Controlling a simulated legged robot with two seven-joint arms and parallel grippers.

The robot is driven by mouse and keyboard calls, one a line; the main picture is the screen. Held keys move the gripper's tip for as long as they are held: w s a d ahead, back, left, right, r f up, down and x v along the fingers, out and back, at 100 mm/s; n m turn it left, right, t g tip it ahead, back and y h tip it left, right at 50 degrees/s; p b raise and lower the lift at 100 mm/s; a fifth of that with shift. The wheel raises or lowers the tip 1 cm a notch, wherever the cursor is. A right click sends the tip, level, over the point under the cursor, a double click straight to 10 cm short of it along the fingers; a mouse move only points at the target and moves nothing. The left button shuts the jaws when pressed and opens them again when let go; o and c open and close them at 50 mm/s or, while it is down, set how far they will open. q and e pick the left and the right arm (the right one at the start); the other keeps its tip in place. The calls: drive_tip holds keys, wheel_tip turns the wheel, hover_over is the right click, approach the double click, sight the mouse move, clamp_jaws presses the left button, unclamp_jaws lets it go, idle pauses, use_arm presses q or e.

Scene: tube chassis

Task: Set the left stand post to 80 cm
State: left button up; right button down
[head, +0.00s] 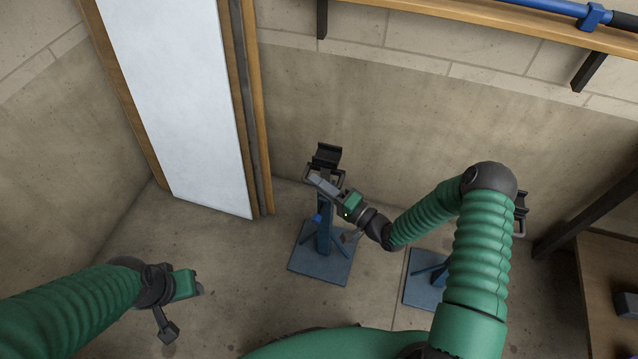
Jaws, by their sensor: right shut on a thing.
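The left stand has a blue square base (320,266) on the floor, a blue upright post (324,236) and a black cradle (326,157) on top. My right gripper (323,184) is at the top of this post, just below the cradle. It is shut on the upper part of the post, and the hand hides the exact grip. A small bright blue part (317,218) shows on the post lower down. No height marking can be read. My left gripper (190,286) is over the floor at the lower left, apart from the stand; its fingers cannot be made out.
The right stand (425,278) is mostly hidden behind my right arm. A white panel (185,100) in a wooden frame leans at the wall. A wooden shelf (500,20) holds a blue tube (545,6). A wooden table (610,270) is at right. Floor left of the left stand is clear.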

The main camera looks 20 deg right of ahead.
wheel_tip(320, 180, up, 15)
drive_tip(key=p, duration=1.2)
drive_tip(key=shift+r, duration=0.15)
drive_tip(key=c, duration=1.4)
unclamp_jaws()
drive_tip(key=p+v, duration=0.1)
drive_tip(key=v, duration=1.6)
